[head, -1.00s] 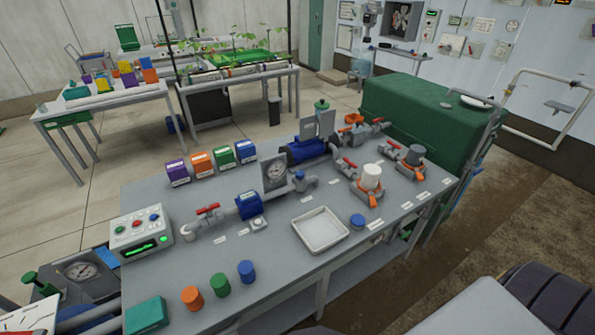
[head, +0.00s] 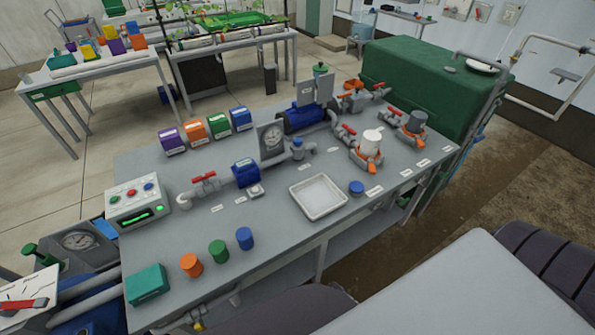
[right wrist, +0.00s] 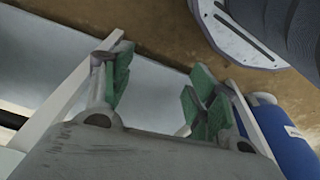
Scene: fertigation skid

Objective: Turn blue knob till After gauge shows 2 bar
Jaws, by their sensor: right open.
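On the grey bench, a small blue knob (head: 297,143) tops a grey pipe fitting. A round dial gauge (head: 271,138) on a grey plate stands just left of it. Its reading is too small to tell, and I cannot read which gauge is labelled After. A second dial gauge (head: 79,240) sits at the lower left. My right gripper (right wrist: 160,88) shows in the right wrist view, open, with green finger pads apart and nothing between them. It is not visible at the knob in the head view. My left gripper is not in view.
The bench (head: 290,232) holds a white tray (head: 318,197), a loose-looking blue cap (head: 357,187), coloured cylinders near the front edge, red-handled valves and a control box (head: 137,203). A green tank (head: 425,83) stands behind at right. The bench's front strip is partly clear.

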